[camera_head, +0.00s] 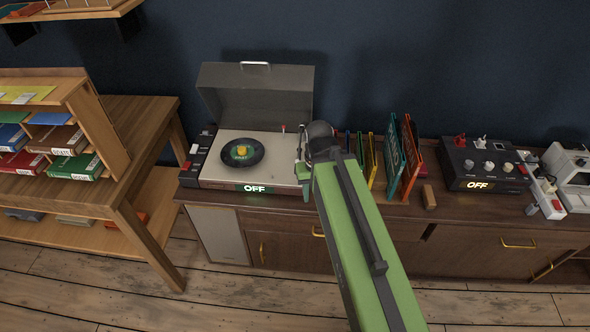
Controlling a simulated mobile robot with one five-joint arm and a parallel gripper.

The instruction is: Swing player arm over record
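The record player (215,172) stands on the wooden cabinet with its grey lid (257,92) raised. A black record (242,153) with a yellow centre lies on its light platter deck. The front display reads OFF. A small red-tipped part (284,128) shows at the back right of the deck; the rest of the player arm is hard to make out there. My green arm reaches in from the lower right. My gripper (303,165) is at the player's right edge, right of the record. My arm's dark joint hides part of it, and its fingers are too small to read.
Several upright coloured record sleeves (392,158) stand just right of my arm. A dark control box (482,165) with knobs, also reading OFF, is farther right, with white devices (566,172) beyond. A wooden shelf unit (140,115) with books stands left. Wall behind is dark blue.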

